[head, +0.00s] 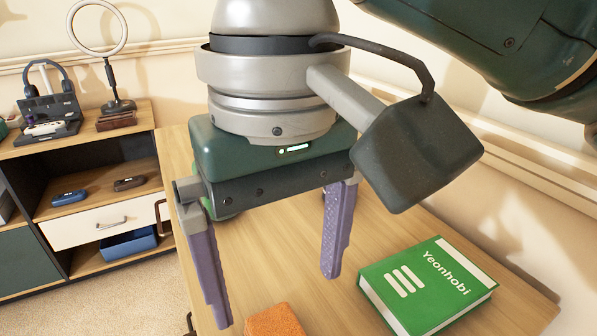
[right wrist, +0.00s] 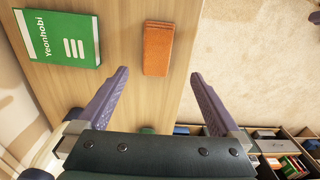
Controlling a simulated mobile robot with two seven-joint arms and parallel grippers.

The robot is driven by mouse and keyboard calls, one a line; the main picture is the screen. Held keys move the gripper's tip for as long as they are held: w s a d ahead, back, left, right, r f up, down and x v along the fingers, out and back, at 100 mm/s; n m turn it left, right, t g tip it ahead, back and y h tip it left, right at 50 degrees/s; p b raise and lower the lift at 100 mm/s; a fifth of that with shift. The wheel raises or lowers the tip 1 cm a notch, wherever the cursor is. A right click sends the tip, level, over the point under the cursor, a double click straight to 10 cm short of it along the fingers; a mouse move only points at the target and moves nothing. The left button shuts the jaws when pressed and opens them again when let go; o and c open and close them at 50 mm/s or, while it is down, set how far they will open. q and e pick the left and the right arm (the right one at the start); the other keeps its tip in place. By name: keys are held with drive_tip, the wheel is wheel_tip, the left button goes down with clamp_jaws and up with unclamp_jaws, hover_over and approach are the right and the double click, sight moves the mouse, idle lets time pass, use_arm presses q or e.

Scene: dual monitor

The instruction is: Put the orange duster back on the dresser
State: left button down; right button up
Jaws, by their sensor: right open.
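The orange duster (head: 275,322) lies on the wooden table top (head: 270,255), cut off by the bottom edge of the head view. It shows whole in the right wrist view (right wrist: 157,48), as an orange block. My right gripper (head: 276,300) is open and empty above the table, fingers pointing down. In the right wrist view the duster lies ahead of the gap between its fingertips (right wrist: 160,73), apart from both. A low cabinet with shelves and a white drawer (head: 100,224) stands at the left; I cannot tell if it is the dresser. My left gripper is not in view.
A green book (head: 428,285) lies on the table right of the duster. The cabinet top holds headphones on a stand (head: 45,80) and a ring lamp (head: 112,75). Its shelf holds small dark items, with a blue bin (head: 128,245) below. A wall runs behind the table.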

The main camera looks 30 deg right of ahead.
drive_tip(key=s+a+f+n+t+y, duration=0.2)
drive_tip(key=s+a+f+y, duration=0.2)
drive_tip(key=a, duration=0.1)
drive_tip(key=shift+m+t+h, duration=0.3)
drive_tip(key=shift+t+h, duration=0.4)
drive_tip(key=s+d+f, duration=0.1)
drive_tip(key=d, duration=0.1)
drive_tip(key=s+d+f, duration=0.1)
drive_tip(key=d, duration=0.2)
drive_tip(key=s+d+f, duration=0.1)
drive_tip(key=d, duration=0.1)
drive_tip(key=shift+s+d+f, duration=0.15)
drive_tip(key=shift+s+f, duration=0.1)
drive_tip(key=shift+s, duration=0.15)
drive_tip(key=s+d+h, duration=0.1)
drive_tip(key=d, duration=0.1)
drive_tip(key=s+d+f, duration=0.1)
drive_tip(key=d, duration=0.2)
drive_tip(key=s+d+h, duration=0.1)
drive_tip(key=s+d, duration=0.1)
drive_tip(key=shift+d+f+h, duration=0.15)
drive_tip(key=shift+d+h, duration=0.05)
drive_tip(key=shift+h, duration=0.1)
wheel_tip(320, 180, up, 52)
drive_tip(key=p, duration=5.2)
